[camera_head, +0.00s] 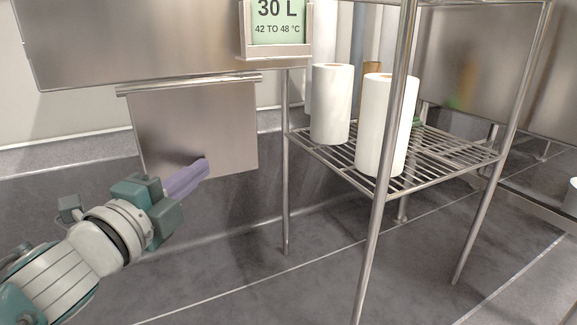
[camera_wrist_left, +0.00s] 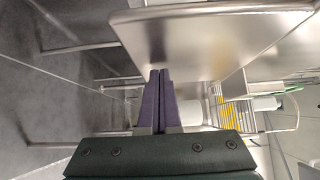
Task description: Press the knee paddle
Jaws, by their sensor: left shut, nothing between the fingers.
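The knee paddle (camera_head: 195,115) is a flat, hanging steel plate below the front of a steel basin, with a round bar along its top edge. My left gripper (camera_head: 205,166) is shut and empty. Its purple fingers point at the lower middle of the paddle and cover a small part of it. In the left wrist view the shut fingertips (camera_wrist_left: 160,73) overlap the edge of a broad steel plate (camera_wrist_left: 215,40), which looks like the paddle. I cannot tell whether the fingertips touch it. My right gripper is in neither view.
A wire rack (camera_head: 430,160) with white paper rolls (camera_head: 386,125) stands to the right of the paddle, its thin posts reaching the floor. A green sign (camera_head: 278,22) reads 30 L, 42 to 48 °C. Grey floor (camera_head: 240,280) is clear below the paddle.

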